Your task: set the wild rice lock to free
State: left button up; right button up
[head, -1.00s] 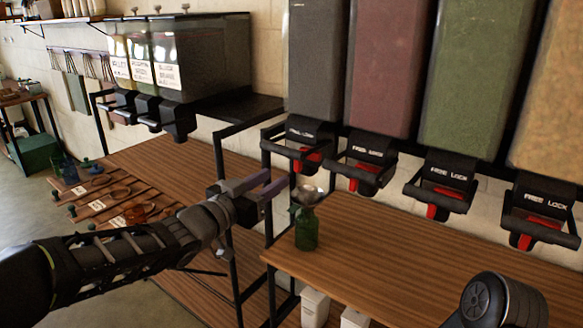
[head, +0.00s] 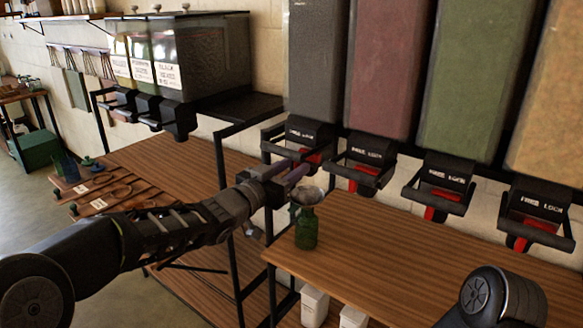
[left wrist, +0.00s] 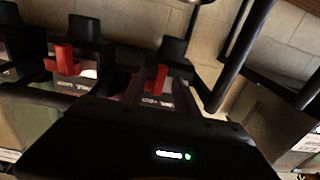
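The bin of dark grain (head: 317,65) is leftmost in the near row; I cannot read a wild rice label on it. Its black lock, marked "FREE LOCK" (head: 305,133), has a red lever (head: 313,158) beneath. My left gripper (head: 292,176) is open and empty, its fingers just below and in front of this lock. In the left wrist view the same red lever (left wrist: 157,78) shows between and beyond the open fingers (left wrist: 148,88). I cannot tell whether they touch it. My right gripper is out of view; only part of that arm shows at the lower right.
Bins of red (head: 385,65), green (head: 465,85) and orange grain (head: 548,100) hang to the right, with similar locks. Another dispenser group (head: 185,60) stands left.

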pick_arm(q)
grip_shut()
dwell(0.5)
